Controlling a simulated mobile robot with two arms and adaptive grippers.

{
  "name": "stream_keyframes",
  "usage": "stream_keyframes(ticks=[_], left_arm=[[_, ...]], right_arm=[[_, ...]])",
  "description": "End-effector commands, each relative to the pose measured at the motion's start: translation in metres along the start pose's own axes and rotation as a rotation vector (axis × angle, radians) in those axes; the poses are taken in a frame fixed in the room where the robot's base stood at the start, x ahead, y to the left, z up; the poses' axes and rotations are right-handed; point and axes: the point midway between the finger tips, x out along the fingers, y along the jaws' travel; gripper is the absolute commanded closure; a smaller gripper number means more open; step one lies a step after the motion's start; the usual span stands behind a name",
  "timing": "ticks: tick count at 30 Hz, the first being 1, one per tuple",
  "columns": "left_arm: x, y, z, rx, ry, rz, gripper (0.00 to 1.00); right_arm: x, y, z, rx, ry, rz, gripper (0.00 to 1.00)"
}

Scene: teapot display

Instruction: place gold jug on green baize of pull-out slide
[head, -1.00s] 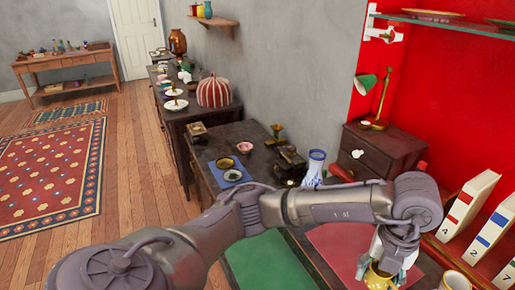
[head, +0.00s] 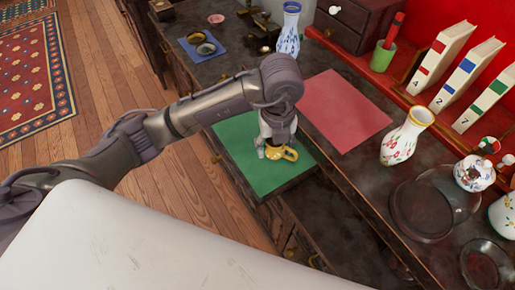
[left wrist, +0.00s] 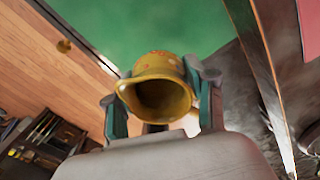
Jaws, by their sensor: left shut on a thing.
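The gold jug (head: 288,153) is a small yellow-gold vessel with a handle. In the head view it appears over the right part of the green baize (head: 239,146) on the pull-out slide. My left gripper (head: 275,149) is shut on the jug from above. In the left wrist view the jug (left wrist: 160,92) is between the two fingers of the gripper (left wrist: 163,108), its dark opening facing the camera and green baize behind it. I cannot tell whether the jug's base touches the baize. My right gripper is not in view.
A pink-red mat (head: 345,110) lies on the dark desk beside the slide. A floral vase (head: 405,140) and glass dishes (head: 432,208) stand to the right. A blue-white vase (head: 289,30) is behind. The left part of the baize is clear.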

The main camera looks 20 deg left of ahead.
Motion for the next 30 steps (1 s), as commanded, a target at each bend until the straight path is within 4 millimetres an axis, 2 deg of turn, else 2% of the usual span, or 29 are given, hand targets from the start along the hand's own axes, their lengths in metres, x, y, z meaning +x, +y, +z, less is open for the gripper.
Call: stream_keyframes(ticks=[3, 8, 13, 19, 30], left_arm=[[0.013, 0.017, 0.017, -0.003, 0.001, 0.003, 0.87], [0.023, 0.027, 0.029, 0.000, 0.001, -0.001, 0.87], [0.034, 0.028, 0.031, 0.001, 0.002, -0.001, 0.87], [0.062, 0.028, 0.030, 0.001, 0.002, 0.000, 0.87], [0.069, 0.028, 0.030, 0.002, 0.000, -0.001, 0.87]], right_arm=[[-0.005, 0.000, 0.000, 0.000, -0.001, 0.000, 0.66], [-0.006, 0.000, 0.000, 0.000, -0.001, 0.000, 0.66], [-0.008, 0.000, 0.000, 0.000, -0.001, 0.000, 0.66], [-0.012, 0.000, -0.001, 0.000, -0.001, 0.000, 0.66], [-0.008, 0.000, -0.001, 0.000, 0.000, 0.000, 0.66]])
